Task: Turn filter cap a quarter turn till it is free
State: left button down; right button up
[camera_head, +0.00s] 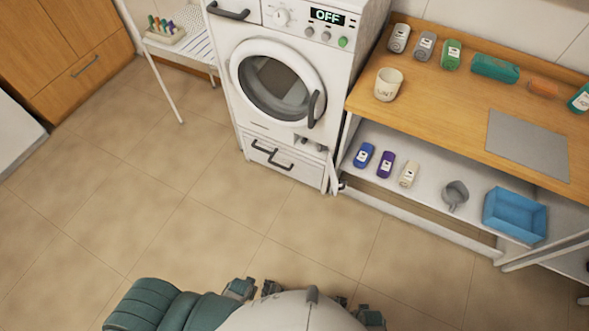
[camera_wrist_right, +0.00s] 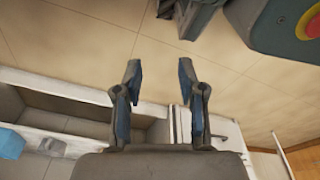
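The white washing machine (camera_head: 280,130) stands at the back centre with its round door shut and its display reading OFF. At its lower right is a small dark recess (camera_head: 312,142) with knob-like parts, where a filter cap may be; it is too small to tell. A narrow white flap (camera_head: 334,172) hangs open beside it. My right gripper (camera_wrist_right: 160,75) is open and empty in the right wrist view, with floor tiles behind its fingers, apart from the machine. My left gripper cannot be made out in the head view.
A wooden counter (camera_head: 450,95) with bottles and a mug (camera_head: 388,84) stands right of the machine. Its lower shelf holds several bottles, a grey jug (camera_head: 455,195) and a blue basket (camera_head: 515,214). A white rack (camera_head: 180,45) stands left. The tiled floor (camera_head: 200,200) in front is clear.

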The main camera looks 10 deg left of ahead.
aim_at(320, 146)
jog(key=i+l+u, duration=0.15)
jog(key=l+u, duration=0.3)
jog(key=i+l+u, duration=0.1)
jog(key=l+u, duration=0.85)
jog(key=l, duration=0.7)
jog(key=k+l+u, duration=0.15)
jog(key=l, duration=0.5)
